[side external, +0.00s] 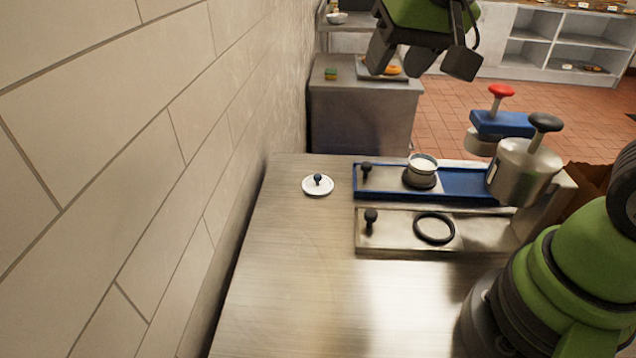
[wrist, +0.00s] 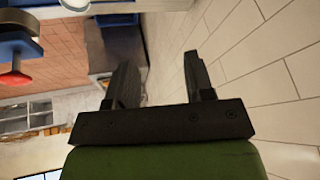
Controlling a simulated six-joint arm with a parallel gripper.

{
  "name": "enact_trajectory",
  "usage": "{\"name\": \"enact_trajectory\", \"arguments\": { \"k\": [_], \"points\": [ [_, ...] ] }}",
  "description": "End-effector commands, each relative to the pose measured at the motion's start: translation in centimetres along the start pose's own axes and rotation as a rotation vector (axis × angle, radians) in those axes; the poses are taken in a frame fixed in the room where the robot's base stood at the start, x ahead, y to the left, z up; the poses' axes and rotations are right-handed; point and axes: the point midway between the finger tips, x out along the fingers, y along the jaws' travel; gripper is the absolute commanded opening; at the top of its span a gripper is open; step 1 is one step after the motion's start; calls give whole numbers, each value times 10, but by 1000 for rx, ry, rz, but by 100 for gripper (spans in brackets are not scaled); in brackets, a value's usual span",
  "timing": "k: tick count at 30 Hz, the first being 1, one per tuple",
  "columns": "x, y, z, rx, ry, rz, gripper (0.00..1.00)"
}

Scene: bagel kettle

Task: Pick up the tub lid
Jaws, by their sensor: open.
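The tub lid (side external: 318,185) is a small white disc with a dark knob on top. It lies flat on the metal counter, left of the blue tray, in the side view. My gripper (side external: 421,66) is high above the counter, at the top of the side view, up and to the right of the lid and well apart from it. Its fingers are apart with nothing between them, as the wrist view (wrist: 160,75) also shows. The lid does not show in the wrist view.
A metal tray (side external: 385,236) with a black ring (side external: 434,228) lies in front. A red-knobbed blue device (side external: 502,122) and a metal pot (side external: 523,170) stand right. A wall (side external: 120,150) borders the left; the front-left counter (side external: 290,270) is clear.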

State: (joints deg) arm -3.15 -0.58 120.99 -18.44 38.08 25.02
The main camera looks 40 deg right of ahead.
Motion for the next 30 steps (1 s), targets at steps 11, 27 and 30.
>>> {"name": "enact_trajectory", "arguments": {
  "k": [11, 27, 30],
  "points": [
    [156, -29, -23, -59, -49, 115, 48],
    [244, -28, -9, -77, -68, 127, 48],
    [252, -28, -9, -77, -66, 126, 48]
  ]
}}
